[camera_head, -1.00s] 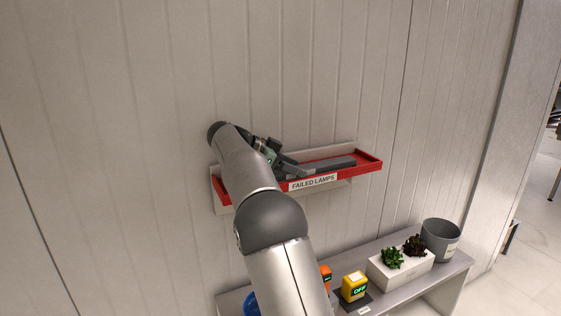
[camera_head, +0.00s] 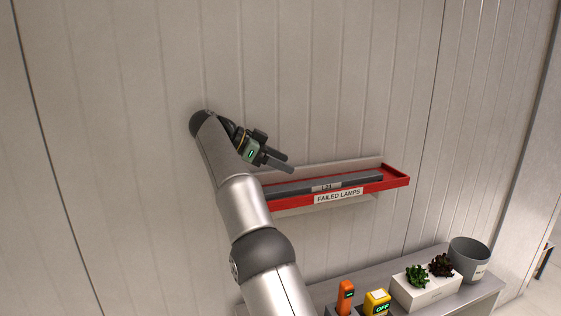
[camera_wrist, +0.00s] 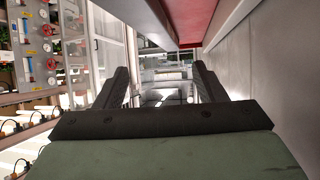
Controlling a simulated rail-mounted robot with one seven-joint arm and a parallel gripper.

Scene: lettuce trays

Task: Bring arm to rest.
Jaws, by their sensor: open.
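My gripper (camera_head: 281,164) is in the head view, just above and left of the red tray. Its fingers point right and slightly down. In the wrist view my gripper (camera_wrist: 162,85) has its two dark fingers apart with nothing between them. A dark grey lamp bar (camera_head: 350,181) with a small label lies in the red tray (camera_head: 398,181) marked FAILED LAMPS. The tray's left end is hidden behind my arm. The tray's red side also shows at the top of the wrist view (camera_wrist: 190,18).
Below stands a grey bench (camera_head: 432,263) with an orange device (camera_head: 345,297), a yellow device (camera_head: 377,302) reading OFF, a white planter (camera_head: 428,291) with two small plants, and a grey pot (camera_head: 468,258). The panelled wall (camera_head: 300,80) is close behind my arm. Shelving (camera_wrist: 35,60) shows left in the wrist view.

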